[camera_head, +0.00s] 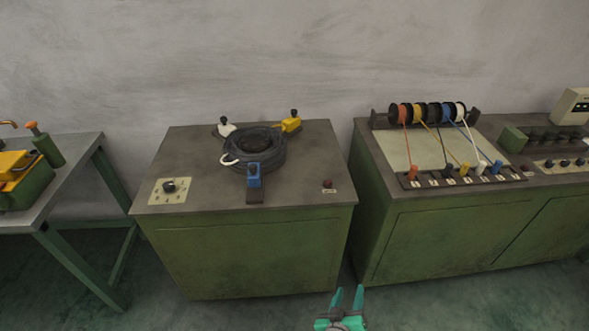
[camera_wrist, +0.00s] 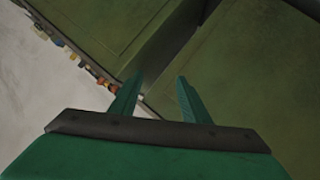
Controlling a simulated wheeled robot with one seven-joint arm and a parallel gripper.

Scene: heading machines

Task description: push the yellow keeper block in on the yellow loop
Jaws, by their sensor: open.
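A yellow block (camera_head: 291,124) with a black knob sits at the back right of a dark ring (camera_head: 262,158) on the middle green machine. It looks close to the ring's rim; I cannot tell whether it touches. I cannot make out a yellow loop at the ring. Another small yellow block (camera_head: 464,170) stands on the right bench's front strip, and a yellow wire (camera_head: 430,131) runs down from a spool there. My gripper (camera_head: 348,290) is open and empty, low in front of the machines, far from both yellow blocks. Its fingers also show apart in the wrist view (camera_wrist: 160,78).
A blue block (camera_head: 254,175) sits at the ring's front and a white block (camera_head: 226,127) at its back left. A white loop (camera_head: 229,160) sticks out left. A red button (camera_head: 327,184) and a dial (camera_head: 169,187) flank it. A table (camera_head: 70,170) stands left.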

